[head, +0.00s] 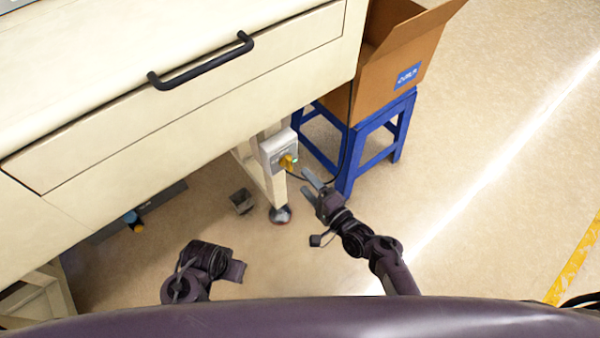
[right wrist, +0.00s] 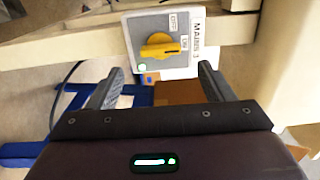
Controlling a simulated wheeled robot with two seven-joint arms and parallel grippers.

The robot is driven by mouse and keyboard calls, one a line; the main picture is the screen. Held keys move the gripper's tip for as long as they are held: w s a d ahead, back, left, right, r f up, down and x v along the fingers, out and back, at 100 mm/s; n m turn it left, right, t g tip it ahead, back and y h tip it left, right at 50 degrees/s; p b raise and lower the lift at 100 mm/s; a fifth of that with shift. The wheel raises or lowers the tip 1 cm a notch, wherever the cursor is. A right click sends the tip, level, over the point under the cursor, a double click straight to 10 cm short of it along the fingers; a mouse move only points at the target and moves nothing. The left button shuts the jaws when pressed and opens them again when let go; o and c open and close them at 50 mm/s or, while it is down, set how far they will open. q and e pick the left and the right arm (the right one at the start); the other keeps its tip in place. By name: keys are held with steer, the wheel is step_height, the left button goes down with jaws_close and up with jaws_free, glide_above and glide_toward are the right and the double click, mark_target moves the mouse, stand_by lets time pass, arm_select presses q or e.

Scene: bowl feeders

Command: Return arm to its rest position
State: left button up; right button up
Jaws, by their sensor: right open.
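My right gripper (head: 310,186) is open and empty in the head view, just to the lower right of a grey switch box with a yellow knob. In the right wrist view its two fingers (right wrist: 158,90) stand apart with nothing between them. The switch box (right wrist: 185,22) shows ahead of the fingers, with its yellow knob (right wrist: 160,46), a small green light and a label. My left arm (head: 200,270) is folded low at the left of the head view. Its gripper fingers cannot be made out.
A cream bench with a drawer and black handle (head: 200,62) fills the upper left. A blue stool (head: 352,150) carries an open cardboard box (head: 385,75) on the right of the bench. A small dark container (head: 242,201) is on the floor. Open floor (head: 480,150) lies to the right.

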arm_select(q)
steer(key=shift+f, duration=0.3)
arm_select(e)
steer(key=shift+s+d, duration=0.2)
steer(key=shift+s, duration=0.15)
